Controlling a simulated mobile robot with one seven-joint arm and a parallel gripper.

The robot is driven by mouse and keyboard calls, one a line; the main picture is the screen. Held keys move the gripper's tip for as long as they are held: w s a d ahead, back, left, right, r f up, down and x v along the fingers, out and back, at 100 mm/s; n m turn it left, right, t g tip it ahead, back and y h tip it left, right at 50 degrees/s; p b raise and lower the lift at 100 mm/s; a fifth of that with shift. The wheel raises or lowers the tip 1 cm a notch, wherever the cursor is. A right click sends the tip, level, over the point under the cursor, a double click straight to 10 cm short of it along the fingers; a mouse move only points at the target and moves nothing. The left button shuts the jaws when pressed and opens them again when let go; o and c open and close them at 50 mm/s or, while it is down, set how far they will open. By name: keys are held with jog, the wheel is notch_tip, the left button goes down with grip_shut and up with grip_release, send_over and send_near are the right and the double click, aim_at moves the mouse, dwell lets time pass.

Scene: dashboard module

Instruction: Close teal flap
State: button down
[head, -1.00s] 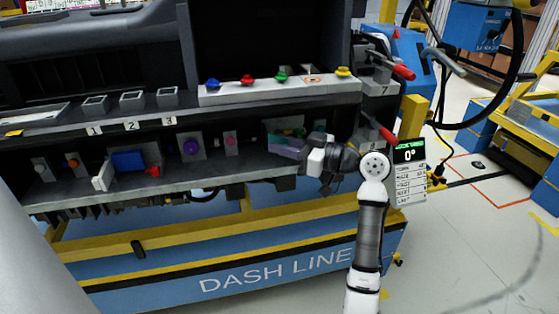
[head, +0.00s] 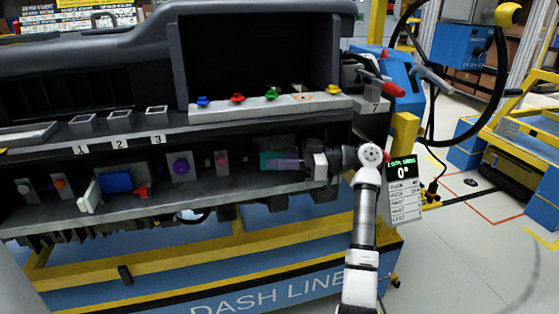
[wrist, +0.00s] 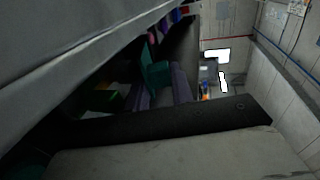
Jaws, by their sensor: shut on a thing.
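The teal flap (head: 271,159) is at the right end of the dashboard's lower shelf, seen as a small teal panel. In the wrist view the teal flap (wrist: 155,74) stands between two purple-grey fingers. My gripper (head: 280,163) reaches in from the right with its purple-grey fingers level, shut on the teal flap. In the wrist view my gripper (wrist: 158,90) also shows, with a dark bar and pale surface below it. The exact contact, the hinge and the inside of the flap's compartment are mostly hidden.
Left along the lower shelf are a pink knob (head: 221,158), a purple knob (head: 181,166) and a blue block (head: 118,181). Colored knobs sit on the upper ledge (head: 262,109). A sign reading 0° (head: 403,185) stands right of my arm. A green part (wrist: 103,99) shows in the wrist view.

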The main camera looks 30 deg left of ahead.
jog(key=shift+s+a+f, duration=0.1)
jog(key=shift+s+f, duration=0.05)
jog(key=shift+s, duration=0.1)
jog(key=c, duration=1.3)
grip_release()
jog(key=shift+w+r, duration=0.25)
jog(key=shift+r, duration=0.05)
jog(key=shift+d, duration=0.2)
